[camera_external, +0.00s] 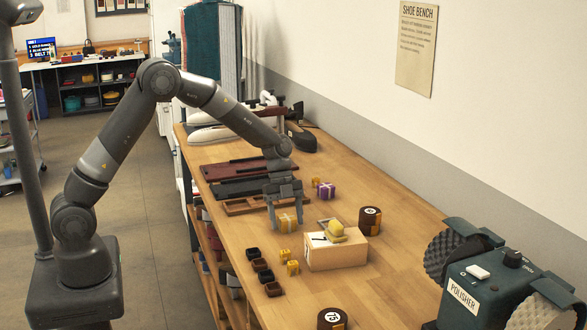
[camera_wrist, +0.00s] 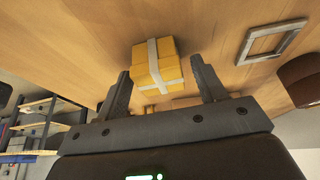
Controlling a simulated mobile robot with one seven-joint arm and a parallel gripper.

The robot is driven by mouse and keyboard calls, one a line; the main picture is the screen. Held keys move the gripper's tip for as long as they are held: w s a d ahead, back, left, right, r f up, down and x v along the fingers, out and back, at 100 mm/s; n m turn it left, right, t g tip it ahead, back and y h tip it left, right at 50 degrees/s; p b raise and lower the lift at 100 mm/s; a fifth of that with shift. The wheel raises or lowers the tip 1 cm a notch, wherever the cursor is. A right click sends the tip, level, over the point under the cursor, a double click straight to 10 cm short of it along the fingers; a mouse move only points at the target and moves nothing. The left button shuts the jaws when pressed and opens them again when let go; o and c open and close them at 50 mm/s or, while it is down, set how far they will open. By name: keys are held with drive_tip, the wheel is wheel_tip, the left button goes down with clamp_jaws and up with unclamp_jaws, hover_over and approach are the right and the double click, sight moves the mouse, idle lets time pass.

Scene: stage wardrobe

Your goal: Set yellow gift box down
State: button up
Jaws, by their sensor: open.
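The yellow gift box (camera_external: 288,223) with a pale ribbon is on the wooden bench (camera_external: 405,265), between the fingers of my gripper (camera_external: 285,218). In the wrist view the box (camera_wrist: 152,62) shows its ribbon cross and sits between the two fingertips (camera_wrist: 159,70). The fingers are open, with a visible gap to the box on at least the right side. The box appears to rest upright on the bench; its underside is hidden.
A polisher (camera_external: 480,290) stands front right.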

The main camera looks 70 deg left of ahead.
drive_tip(key=v, duration=1.1)
drive_tip(key=s+d+r+n+t+y, duration=0.1)
drive_tip(key=s+d+r+n, duration=0.1)
drive_tip(key=s+r+n, duration=0.4)
drive_tip(key=s+r+n+t+y, duration=0.1)
drive_tip(key=s+n, duration=0.3)
drive_tip(key=s, duration=0.5)
drive_tip(key=s+d+r+n+t+y, duration=0.1)
drive_tip(key=s+r+n+t, duration=0.1)
drive_tip(key=s, duration=0.8)
drive_tip(key=s+r+n+t+y, duration=0.1)
drive_tip(key=s+r+n, duration=0.2)
drive_tip(key=s+n, duration=0.3)
drive_tip(key=shift+s+d+t+y, duration=0.2)
drive_tip(key=shift+s+t+y, duration=0.1)
drive_tip(key=shift+s, duration=1.7)
